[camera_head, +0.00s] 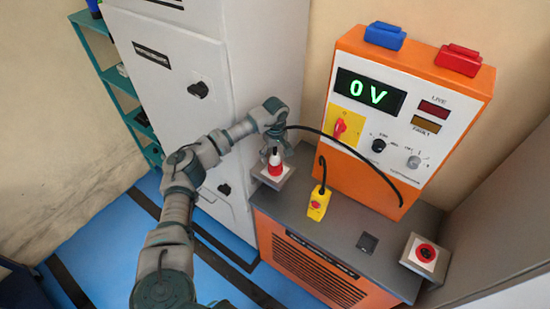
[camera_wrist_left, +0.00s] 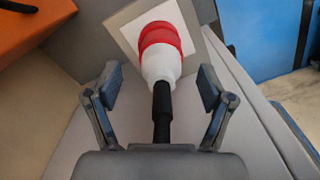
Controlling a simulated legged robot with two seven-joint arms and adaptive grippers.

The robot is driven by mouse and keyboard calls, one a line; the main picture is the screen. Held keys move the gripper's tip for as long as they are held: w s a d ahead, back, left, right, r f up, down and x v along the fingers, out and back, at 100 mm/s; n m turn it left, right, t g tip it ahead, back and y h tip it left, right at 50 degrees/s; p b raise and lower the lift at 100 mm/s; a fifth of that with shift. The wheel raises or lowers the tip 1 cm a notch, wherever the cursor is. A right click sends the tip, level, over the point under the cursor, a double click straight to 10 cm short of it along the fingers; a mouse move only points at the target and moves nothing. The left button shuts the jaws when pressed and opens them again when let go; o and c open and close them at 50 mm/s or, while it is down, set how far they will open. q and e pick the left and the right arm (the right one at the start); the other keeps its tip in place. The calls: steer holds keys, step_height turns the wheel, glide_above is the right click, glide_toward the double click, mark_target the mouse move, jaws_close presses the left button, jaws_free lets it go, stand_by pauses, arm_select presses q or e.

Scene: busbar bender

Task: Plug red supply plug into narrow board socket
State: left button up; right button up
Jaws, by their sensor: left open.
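The red supply plug (camera_head: 275,166) has a red collar, a white body and a black cable end. It stands on a grey block with a white plate (camera_head: 263,178) at the bench's left end. In the left wrist view the plug (camera_wrist_left: 161,50) points away from me, its red end against the white plate. My left gripper (camera_head: 276,146) is above the plug; its open fingers (camera_wrist_left: 158,82) stand either side of the plug's rear, apart from it. A red round socket (camera_head: 426,253) sits on a grey block at the bench's right end. My right gripper is out of view.
An orange panel (camera_head: 345,160) reads 0 V and has a red rotary switch (camera_head: 340,127). A black cable (camera_head: 345,145) arches across its front. A yellow control box (camera_head: 318,203) lies on the grey bench top (camera_head: 345,220). A grey cabinet (camera_head: 165,60) stands left.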

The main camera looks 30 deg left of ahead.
arm_select(q)
step_height(320, 180, up, 10)
steer(key=shift+a, duration=0.1)
stand_by(0.6)
